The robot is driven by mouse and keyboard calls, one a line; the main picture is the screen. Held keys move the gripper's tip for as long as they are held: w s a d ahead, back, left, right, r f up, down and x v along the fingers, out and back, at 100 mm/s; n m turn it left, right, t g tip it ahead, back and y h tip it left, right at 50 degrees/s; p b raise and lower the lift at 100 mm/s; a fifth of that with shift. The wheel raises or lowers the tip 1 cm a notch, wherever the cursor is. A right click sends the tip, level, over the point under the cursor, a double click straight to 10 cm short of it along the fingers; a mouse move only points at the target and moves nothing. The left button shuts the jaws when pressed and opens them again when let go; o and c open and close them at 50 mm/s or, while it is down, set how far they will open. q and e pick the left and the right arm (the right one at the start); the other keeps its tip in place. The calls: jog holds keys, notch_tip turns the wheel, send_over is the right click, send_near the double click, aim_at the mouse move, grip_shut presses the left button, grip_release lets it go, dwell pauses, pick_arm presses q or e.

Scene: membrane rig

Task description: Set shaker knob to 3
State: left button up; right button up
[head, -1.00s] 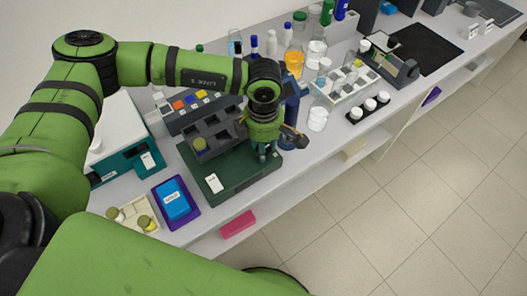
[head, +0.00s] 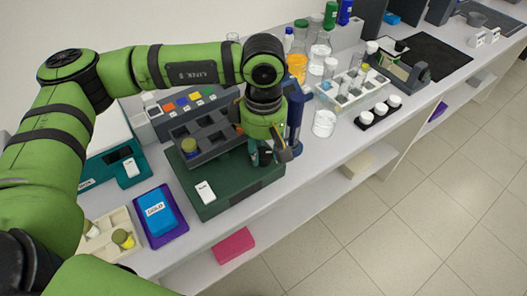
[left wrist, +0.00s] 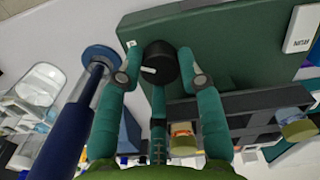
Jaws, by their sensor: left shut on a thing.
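The shaker (head: 225,178) is a dark green box with a grey rack (head: 207,138) on top. It also fills the upper right of the left wrist view (left wrist: 220,35). Its black round knob (left wrist: 160,66) has a white pointer mark, seen slanting in the left wrist view. I cannot read any numbers around it. My left gripper (head: 265,158) is at the shaker's right end in the head view. In the left wrist view its green fingers (left wrist: 160,75) are closed around the knob, one on each side. In the head view the gripper hides the knob. My right gripper is not in view.
A blue post (head: 296,125) stands close beside the gripper. A yellow-capped vial (head: 189,146) sits in the rack. A blue box on a purple tray (head: 166,240) lies in front. Glassware and a white rack (head: 350,88) stand to the right. The bench's front edge is close.

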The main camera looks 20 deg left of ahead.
aim_at(264, 153)
pick_arm(q)
jog(key=shift+f, duration=0.1)
dwell(0.3)
jog(key=o, duration=1.1)
jog(key=shift+o, duration=0.2)
jog(key=shift+r, duration=0.3)
notch_tip(264, 153, up, 12)
jog(key=shift+f, duration=0.25)
